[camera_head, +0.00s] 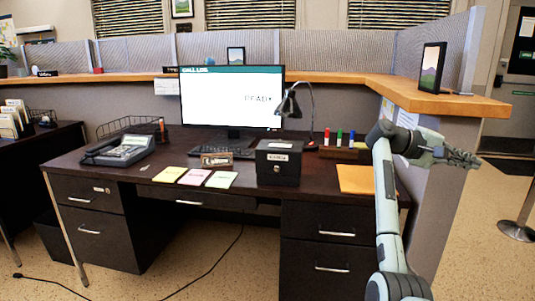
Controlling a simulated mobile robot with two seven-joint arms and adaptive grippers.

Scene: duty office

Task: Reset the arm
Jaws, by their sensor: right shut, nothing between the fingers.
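My right arm rises from the bottom right of the head view. Its right gripper (462,158) is at the right, in front of the grey partition and below the wooden ledge. It points to the right, its fingers are together, and it holds nothing. It is to the right of the desk (257,223) and clear of the things on it. My left gripper does not show.
On the desk are a phone (118,150), a monitor (232,97), a black box (278,163), a lamp (290,104), sticky notes (194,177) and an orange envelope (355,179). A wooden ledge (440,97) runs behind the arm. Open floor and a metal post (518,229) are at right.

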